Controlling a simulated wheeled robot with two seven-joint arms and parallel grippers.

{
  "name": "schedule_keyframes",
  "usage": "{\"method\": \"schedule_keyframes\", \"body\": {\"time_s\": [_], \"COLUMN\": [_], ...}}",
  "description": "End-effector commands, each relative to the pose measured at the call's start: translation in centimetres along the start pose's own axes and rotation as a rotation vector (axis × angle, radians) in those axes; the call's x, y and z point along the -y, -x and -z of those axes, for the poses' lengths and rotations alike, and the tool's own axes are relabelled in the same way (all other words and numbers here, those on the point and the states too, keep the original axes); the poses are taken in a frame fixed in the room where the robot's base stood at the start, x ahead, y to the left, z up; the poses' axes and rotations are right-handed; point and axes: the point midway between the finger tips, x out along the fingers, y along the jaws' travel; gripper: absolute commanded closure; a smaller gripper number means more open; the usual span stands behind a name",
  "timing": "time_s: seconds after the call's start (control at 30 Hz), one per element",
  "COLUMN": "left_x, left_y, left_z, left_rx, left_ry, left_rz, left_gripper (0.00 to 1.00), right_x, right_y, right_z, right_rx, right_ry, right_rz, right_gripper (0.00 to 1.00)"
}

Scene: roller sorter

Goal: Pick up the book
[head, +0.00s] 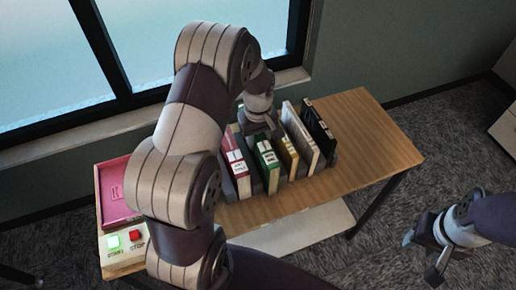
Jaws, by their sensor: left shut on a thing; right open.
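Several books stand upright in a dark rack on the wooden table: a red book (235,163), a green book (266,160), a yellow book (288,155), a pale grey book (300,135) and a black book (319,131). My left gripper (258,127) points down at the far end of the green book and is shut on it. Its fingertips are largely hidden. My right gripper (424,258) is open and empty, off the table at the lower right.
The wooden table (370,135) is clear right of the rack. A pink tray (117,205) and a panel with a green and a red button (124,241) are at the left, partly behind my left arm. A window lies behind the table.

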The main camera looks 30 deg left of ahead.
Motion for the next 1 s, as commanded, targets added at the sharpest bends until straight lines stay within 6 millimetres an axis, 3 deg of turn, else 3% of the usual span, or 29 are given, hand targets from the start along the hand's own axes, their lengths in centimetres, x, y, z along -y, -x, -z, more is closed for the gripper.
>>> {"method": "schedule_keyframes", "body": {"time_s": [0.23, 0.5, 0.7, 1.0], "left_x": [-0.1, -0.1, -0.1, 0.0], "left_y": [0.8, 6.7, 9.7, 10.1], "left_z": [0.1, 0.1, 0.1, 0.1], "left_rx": [-0.003, -0.006, -0.003, -0.002], "left_ry": [0.000, 0.000, 0.000, 0.000], "left_rz": [-0.003, -0.004, -0.002, -0.001], "left_gripper": [1.00, 1.00, 1.00, 1.00], "right_x": [0.0, 0.0, 0.0, 0.0], "right_y": [-0.2, -1.1, -1.4, -1.4], "right_z": [0.0, -0.1, -0.2, -0.2], "right_rx": [0.000, 0.000, 0.000, 0.000], "right_ry": [0.000, 0.000, 0.000, 0.000], "right_rz": [0.000, 0.000, 0.000, 0.000], "right_gripper": [0.57, 0.57, 0.57, 0.57]}}
